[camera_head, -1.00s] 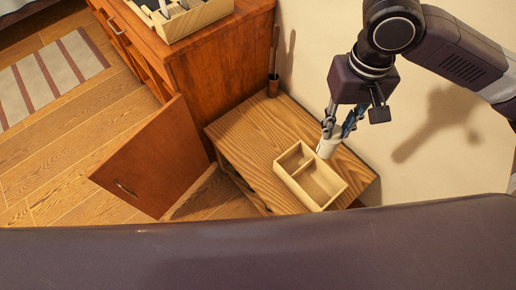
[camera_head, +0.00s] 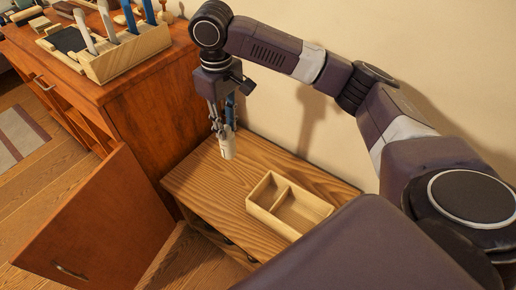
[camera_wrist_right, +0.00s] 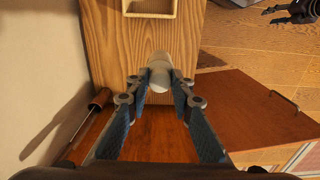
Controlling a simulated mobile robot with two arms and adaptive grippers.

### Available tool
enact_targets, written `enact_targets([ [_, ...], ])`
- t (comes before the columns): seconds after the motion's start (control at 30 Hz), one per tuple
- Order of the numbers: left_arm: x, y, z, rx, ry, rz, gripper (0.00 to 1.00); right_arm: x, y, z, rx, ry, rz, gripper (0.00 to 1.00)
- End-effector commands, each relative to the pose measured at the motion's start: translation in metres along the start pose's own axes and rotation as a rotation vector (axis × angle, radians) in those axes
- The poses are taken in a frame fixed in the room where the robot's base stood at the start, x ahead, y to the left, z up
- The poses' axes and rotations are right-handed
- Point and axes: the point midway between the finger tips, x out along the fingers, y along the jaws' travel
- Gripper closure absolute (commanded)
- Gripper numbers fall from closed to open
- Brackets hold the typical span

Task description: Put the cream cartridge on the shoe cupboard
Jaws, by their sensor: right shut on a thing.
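The cream cartridge, a pale white cylinder (camera_head: 227,148), hangs upright in my right gripper (camera_head: 225,122). The right gripper is shut on its upper part, above the left end of a low light-wood cupboard (camera_head: 195,180). In the right wrist view the cartridge (camera_wrist_right: 160,68) sits between the fingertips (camera_wrist_right: 160,80), over the cupboard top (camera_wrist_right: 115,55); its lower end looks clear of the surface. A taller reddish-brown cabinet (camera_head: 160,120) stands at the left. I cannot tell which one is the shoe cupboard. A dark jointed shape at the wrist view's upper right may be my left gripper.
An open two-compartment wooden box (camera_head: 290,205) sits on the low cupboard. The tall cabinet's top holds a wooden organizer (camera_head: 128,55) with upright items and several other objects. Its door (camera_head: 100,225) stands open. A dark stick-like item (camera_wrist_right: 97,103) is near the wall.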

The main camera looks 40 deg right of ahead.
Motion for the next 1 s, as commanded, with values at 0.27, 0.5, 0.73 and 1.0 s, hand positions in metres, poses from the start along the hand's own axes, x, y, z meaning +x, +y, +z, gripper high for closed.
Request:
enact_targets([
  [0.27,-0.003,0.0,-0.013,-0.002,0.014,0.0,0.6,0.041,0.003,-0.001,-0.011,-0.007,0.0,0.93],
  [0.5,-0.034,-0.002,-0.042,-0.007,0.036,-0.003,0.6,0.101,0.003,-0.001,-0.009,-0.005,0.0,0.93],
  [0.73,-0.067,-0.004,-0.062,-0.01,0.055,-0.006,0.6,0.148,0.003,-0.001,-0.01,-0.003,0.001,0.93],
  [1.0,-0.085,-0.005,-0.07,-0.012,0.064,-0.007,0.6,0.169,0.002,-0.002,-0.011,-0.002,0.0,0.93],
])
